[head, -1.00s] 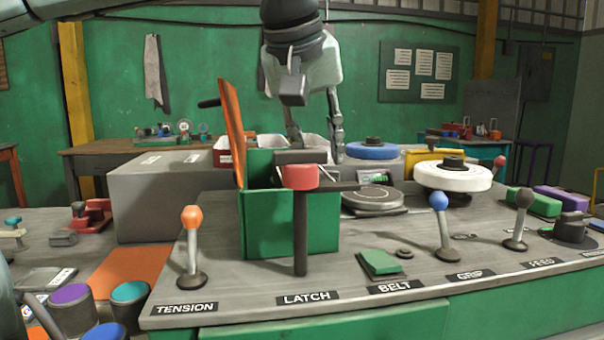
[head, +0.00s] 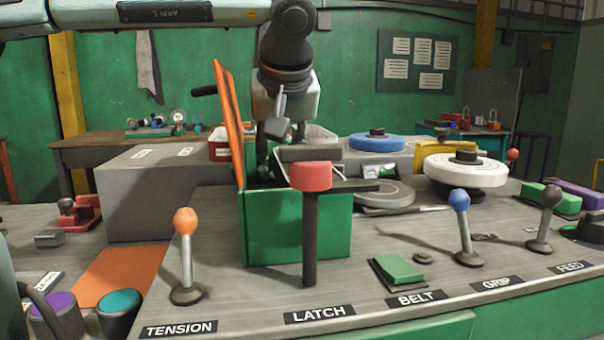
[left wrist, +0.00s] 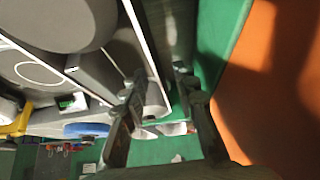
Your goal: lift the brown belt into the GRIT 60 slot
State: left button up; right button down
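My left gripper (head: 270,160) reaches down over the open green housing (head: 272,232), behind the red-topped latch post (head: 310,230). The housing and latch partly hide its fingers in the head view. In the left wrist view the two fingers of this gripper (left wrist: 161,78) stand apart beside the green wall, with no held object clearly visible between them. The orange lid (head: 228,125) of the housing stands open. I cannot make out a brown belt in either view. No GRIT 60 label can be read.
An orange-knobbed TENSION lever (head: 185,255) stands left of the housing. A blue-knobbed lever (head: 463,225), a green pad (head: 400,269) and a white disc (head: 465,170) are to the right. Purple (head: 52,308) and teal (head: 118,305) rolls stand at the lower left.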

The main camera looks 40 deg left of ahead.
pick_arm(q)
jog(key=shift+w+a+f, duration=0.15)
jog(key=shift+f, duration=0.15)
jog(key=shift+c, duration=0.3)
grip_shut()
jog(key=shift+r, duration=0.1)
